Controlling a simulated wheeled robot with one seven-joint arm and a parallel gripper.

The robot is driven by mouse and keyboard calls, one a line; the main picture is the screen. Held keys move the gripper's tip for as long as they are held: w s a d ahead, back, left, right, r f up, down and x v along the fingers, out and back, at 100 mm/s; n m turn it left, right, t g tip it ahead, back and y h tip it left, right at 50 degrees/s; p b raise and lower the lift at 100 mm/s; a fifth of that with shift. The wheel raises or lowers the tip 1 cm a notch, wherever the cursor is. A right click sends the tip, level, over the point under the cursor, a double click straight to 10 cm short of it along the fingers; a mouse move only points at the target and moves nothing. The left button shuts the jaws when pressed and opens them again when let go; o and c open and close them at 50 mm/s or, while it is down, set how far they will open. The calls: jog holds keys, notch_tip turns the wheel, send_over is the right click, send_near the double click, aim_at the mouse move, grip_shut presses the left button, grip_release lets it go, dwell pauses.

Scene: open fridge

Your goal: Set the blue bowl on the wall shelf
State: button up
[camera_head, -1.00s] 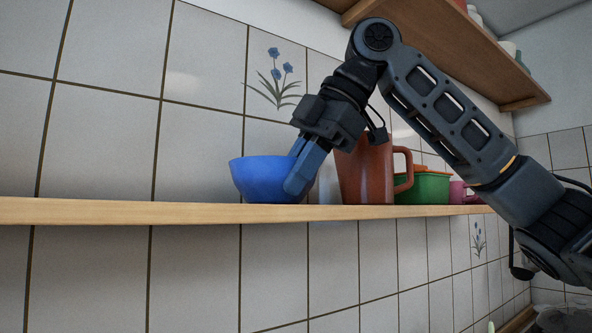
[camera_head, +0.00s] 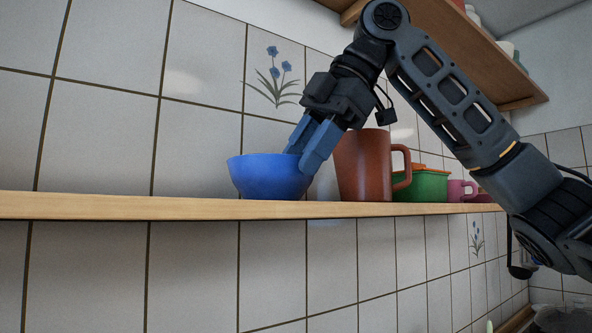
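The blue bowl (camera_head: 262,177) stands upright on the wooden wall shelf (camera_head: 130,207), left of a red-brown mug. My gripper (camera_head: 299,162) is at the bowl's right rim, reaching down from the upper right. Its two blue fingers are spread apart, with one tip behind the near rim and the other in front of the bowl's right side. The gripper looks open. I cannot tell whether a finger still touches the rim.
The red-brown mug (camera_head: 363,166) stands close to the right of my gripper. Beyond it are a green container (camera_head: 422,186) with an orange lid and a pink cup (camera_head: 456,191). A higher shelf (camera_head: 450,45) hangs at upper right. The shelf left of the bowl is clear.

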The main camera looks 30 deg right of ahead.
jog(key=v, duration=0.9)
jog(key=shift+b, duration=0.4)
